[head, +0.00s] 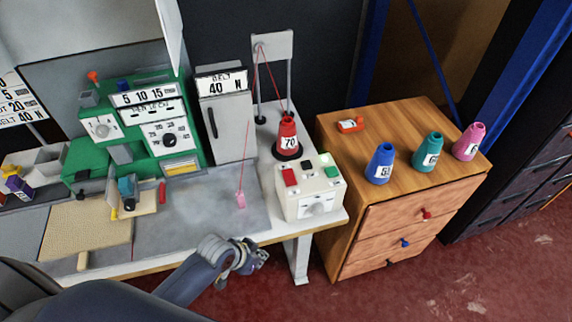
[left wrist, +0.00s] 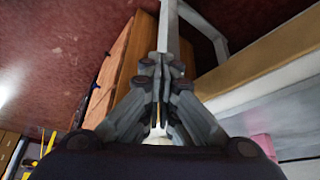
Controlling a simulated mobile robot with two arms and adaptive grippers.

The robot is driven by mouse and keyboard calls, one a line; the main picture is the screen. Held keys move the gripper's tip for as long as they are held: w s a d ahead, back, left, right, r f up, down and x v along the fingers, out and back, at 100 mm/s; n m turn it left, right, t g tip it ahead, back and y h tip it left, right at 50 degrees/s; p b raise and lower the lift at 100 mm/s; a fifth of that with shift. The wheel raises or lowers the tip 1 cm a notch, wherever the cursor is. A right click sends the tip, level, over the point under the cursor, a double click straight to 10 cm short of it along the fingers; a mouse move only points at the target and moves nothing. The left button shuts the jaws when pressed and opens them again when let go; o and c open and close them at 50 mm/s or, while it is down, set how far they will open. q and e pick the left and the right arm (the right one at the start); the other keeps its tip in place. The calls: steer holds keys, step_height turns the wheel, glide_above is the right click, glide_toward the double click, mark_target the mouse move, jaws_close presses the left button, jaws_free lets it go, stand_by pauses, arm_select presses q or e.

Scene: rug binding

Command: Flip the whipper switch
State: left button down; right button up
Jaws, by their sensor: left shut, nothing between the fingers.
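A white control box (head: 311,190) stands at the right end of the workbench. A red button (head: 290,177), a green button (head: 332,171) and a front dial (head: 318,208) show on it. No label on it reads clearly, so I cannot tell which control is the whipper switch. My left gripper (head: 258,258) is just in front of the bench's front edge, below and left of the box, apart from it. It is shut and empty; its closed fingers (left wrist: 160,75) also show in the left wrist view. My right gripper is not in view.
A red cone marked 70 (head: 287,138) stands behind the box. A green machine (head: 130,125) and a grey cabinet (head: 226,125) stand at the back. A wooden drawer cabinet (head: 405,215) with blue (head: 381,163), teal (head: 428,152) and pink (head: 469,142) cones stands at right.

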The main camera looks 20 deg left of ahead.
arm_select(q)
steer(key=w+a+r+m+h, duration=0.1)
steer(key=w+r, duration=0.3)
steer(key=r, duration=0.6)
steer(key=w+a+r+m+t+h, duration=0.1)
steer(key=w+r+m, duration=0.3)
steer(key=r, duration=0.6)
steer(key=w+a+r+m+h, duration=0.1)
steer(key=w+r+m+h, duration=0.1)
steer(key=w+r, duration=0.4)
step_height(320, 180, up, 4)
steer(key=shift+r+h+p, duration=0.25)
steer(key=shift+h+p, duration=0.05)
steer(key=shift+p, duration=0.05)
steer(key=shift+w, duration=0.1)
steer(key=p, duration=0.3)
glide_above(286, 175)
steer(key=f, duration=0.6)
steer(key=shift+s+f, duration=0.15)
steer(key=shift+s, duration=0.25)
steer(key=f, duration=0.1)
steer(key=f+p, duration=0.1)
steer(key=f, duration=0.1)
steer(key=shift+w+d+f, duration=0.1)
steer(key=shift+w+f, duration=0.1)
steer(key=shift+w, duration=0.15)
steer(key=shift+f, duration=0.65)
